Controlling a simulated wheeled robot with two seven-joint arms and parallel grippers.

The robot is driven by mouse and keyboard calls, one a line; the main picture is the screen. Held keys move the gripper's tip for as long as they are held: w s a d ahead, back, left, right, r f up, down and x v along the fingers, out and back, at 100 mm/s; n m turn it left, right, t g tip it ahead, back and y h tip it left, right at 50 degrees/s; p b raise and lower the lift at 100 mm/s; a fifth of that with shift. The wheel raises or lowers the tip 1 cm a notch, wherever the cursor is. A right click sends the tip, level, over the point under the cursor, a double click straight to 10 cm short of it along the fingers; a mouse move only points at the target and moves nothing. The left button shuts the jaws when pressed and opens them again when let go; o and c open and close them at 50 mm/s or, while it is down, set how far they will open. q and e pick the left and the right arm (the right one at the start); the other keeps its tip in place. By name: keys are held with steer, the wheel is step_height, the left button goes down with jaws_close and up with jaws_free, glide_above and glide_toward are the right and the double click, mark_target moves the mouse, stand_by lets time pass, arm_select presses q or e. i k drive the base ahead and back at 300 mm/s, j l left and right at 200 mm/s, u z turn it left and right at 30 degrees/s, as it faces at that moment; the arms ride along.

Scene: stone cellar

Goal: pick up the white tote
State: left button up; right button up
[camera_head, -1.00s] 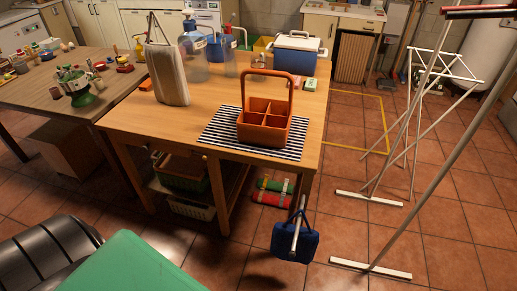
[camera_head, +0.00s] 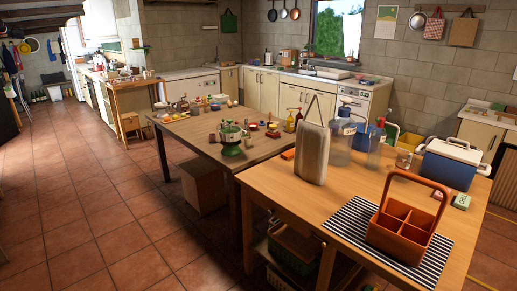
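The white tote (camera_head: 312,152), an off-white bag with thin handles standing up, is upright on the near wooden table (camera_head: 290,185) in the head view. It stands near the table's back left part, left of a clear blue-tinted water jug (camera_head: 340,138). No gripper shows in the head view, so neither is seen near the tote.
On the same table are an orange caddy (camera_head: 402,238) on a striped mat (camera_head: 345,217) and a blue cooler (camera_head: 450,167). A darker table (camera_head: 205,135) holding a green pot (camera_head: 231,142) and small items adjoins it. Tiled floor (camera_head: 110,225) at left is open.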

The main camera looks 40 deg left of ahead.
mark_target(312, 140)
steer(key=u, duration=0.75)
steer(key=i+j+z, duration=0.2)
steer(key=z, duration=0.3)
steer(key=i+j+z, duration=0.2)
steer(key=z, duration=0.25)
steer(key=i+j+z, duration=0.15)
steer(key=j+z, duration=0.35)
steer(key=l, duration=0.1)
